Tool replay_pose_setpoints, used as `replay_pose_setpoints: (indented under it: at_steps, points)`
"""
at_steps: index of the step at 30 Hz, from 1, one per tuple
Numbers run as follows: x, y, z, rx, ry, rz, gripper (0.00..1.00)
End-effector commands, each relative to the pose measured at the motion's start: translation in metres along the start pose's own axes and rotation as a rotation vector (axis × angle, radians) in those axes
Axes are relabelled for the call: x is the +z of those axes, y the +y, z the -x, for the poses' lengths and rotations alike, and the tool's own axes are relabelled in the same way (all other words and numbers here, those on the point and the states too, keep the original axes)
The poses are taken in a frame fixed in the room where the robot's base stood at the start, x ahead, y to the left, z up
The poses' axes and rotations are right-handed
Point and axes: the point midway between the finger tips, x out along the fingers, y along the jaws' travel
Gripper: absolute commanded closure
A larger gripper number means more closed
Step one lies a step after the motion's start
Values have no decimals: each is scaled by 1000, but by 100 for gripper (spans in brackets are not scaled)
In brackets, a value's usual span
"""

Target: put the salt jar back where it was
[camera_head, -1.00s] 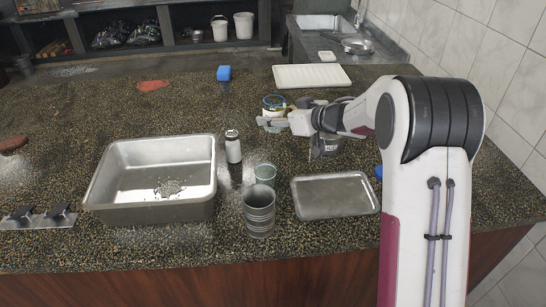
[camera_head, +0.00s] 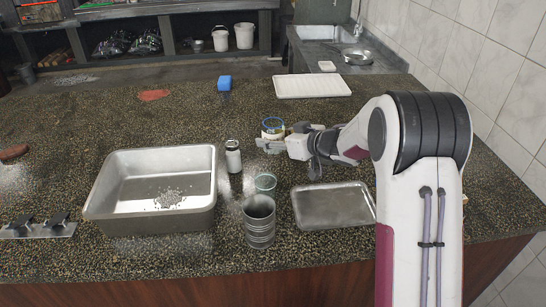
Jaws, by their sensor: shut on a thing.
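A squat glass jar with a bluish rim and pale contents, which I take to be the salt jar (camera_head: 272,127), is at the tip of my gripper (camera_head: 271,143) in the head view. My gripper reaches in from the right and is shut on it. The jar looks upright. I cannot tell whether its base touches the counter.
A metal pan (camera_head: 96,195) with pale grains stands front left. The counter left of the jar is clear.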

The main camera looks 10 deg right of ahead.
Motion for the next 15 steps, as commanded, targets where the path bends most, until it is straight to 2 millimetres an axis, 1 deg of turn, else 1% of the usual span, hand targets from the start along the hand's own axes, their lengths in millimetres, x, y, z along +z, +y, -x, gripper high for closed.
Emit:
replay_pose_setpoints:
  at_steps: [1, 3, 6, 15]
  points:
    - [7, 0, -3, -1, -1, -3, 84]
    - [15, 0, -6, -1, -1, -3, 84]
    - [22, 0, -9, -1, 2, -2, 84]
    - [24, 0, -10, 0, 2, 1, 84]
